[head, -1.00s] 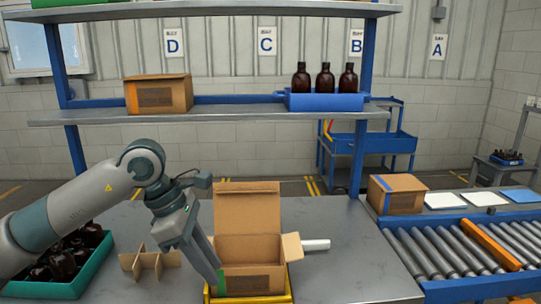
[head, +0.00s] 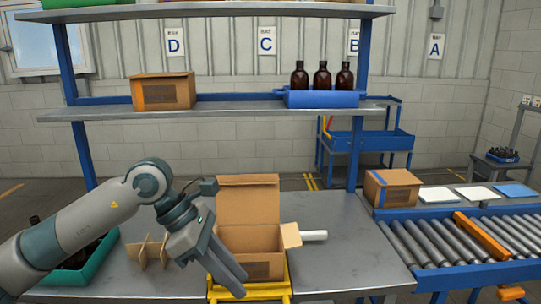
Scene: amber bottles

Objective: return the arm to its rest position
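My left arm comes in from the left, with its gripper (head: 232,273) pointing down and right, over the front left corner of the open cardboard box (head: 250,240). The fingers look close together, but I cannot tell whether they are fully shut or whether anything is between them. The box has its back flap raised and sits on a yellow stand (head: 278,290). My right gripper is not in view.
A green crate (head: 97,262) of amber bottles is partly behind my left arm. A cardboard divider (head: 148,251) stands between crate and box. A white roll (head: 313,235) lies right of the box. A roller conveyor (head: 450,244) runs at the right; the table's right part is clear.

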